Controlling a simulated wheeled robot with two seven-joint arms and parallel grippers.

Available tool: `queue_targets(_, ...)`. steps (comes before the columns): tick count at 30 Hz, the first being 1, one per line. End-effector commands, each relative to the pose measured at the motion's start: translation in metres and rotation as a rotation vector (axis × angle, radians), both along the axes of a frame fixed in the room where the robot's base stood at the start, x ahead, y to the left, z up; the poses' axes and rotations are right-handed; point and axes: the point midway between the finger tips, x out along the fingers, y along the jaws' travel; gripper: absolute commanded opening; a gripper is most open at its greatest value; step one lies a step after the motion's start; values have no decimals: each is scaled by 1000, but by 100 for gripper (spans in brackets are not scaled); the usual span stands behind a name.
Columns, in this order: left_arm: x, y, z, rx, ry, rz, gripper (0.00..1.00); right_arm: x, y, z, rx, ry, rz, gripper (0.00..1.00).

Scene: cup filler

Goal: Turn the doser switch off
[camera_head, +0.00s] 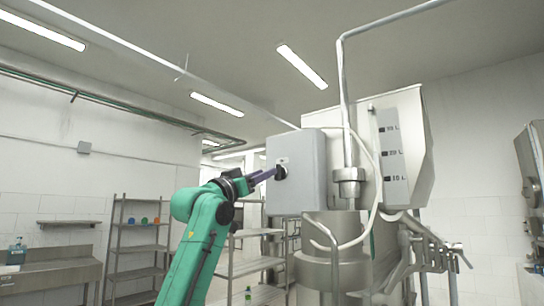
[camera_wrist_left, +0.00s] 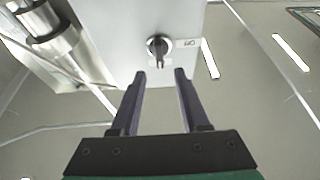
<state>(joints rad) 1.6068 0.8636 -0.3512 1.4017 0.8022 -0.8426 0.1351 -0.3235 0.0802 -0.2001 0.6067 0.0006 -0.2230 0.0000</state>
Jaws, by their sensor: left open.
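The doser switch is a dark rotary knob (camera_head: 281,172) on the front face of a grey control box (camera_head: 308,190) in the head view. In the left wrist view the knob (camera_wrist_left: 158,47) has a light label reading "ON" (camera_wrist_left: 187,43) beside it, and its handle points down toward my fingers. My left gripper (camera_head: 268,175) reaches the box from the left with its fingers near the knob. In the wrist view my left gripper (camera_wrist_left: 160,75) is open, with the knob just beyond and between the fingertips, apart from both. My right gripper is not in view.
A steel doser tank with litre marks (camera_head: 408,150) stands right of the box, with a pipe (camera_head: 342,90) and a hose beside it. A steel vessel (camera_head: 334,270) stands below. Shelves (camera_head: 138,245) and a counter (camera_head: 60,272) line the left wall.

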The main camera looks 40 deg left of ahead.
Motion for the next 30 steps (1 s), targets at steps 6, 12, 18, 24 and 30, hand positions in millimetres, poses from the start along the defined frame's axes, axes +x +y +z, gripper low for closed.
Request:
queue_targets(6, 36, 1, 19, 0, 2, 1, 45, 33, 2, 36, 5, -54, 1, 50)
queue_targets(12, 40, 1, 16, 2, -1, 2, 45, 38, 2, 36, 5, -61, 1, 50)
queue_targets(18, 40, 1, 16, 2, 0, 1, 7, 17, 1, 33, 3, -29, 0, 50)
queue_targets(24, 40, 1, 16, 1, 1, 2, 0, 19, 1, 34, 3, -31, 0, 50)
queue_targets(30, 41, 0, 15, -17, 3, -1, 0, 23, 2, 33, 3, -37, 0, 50)
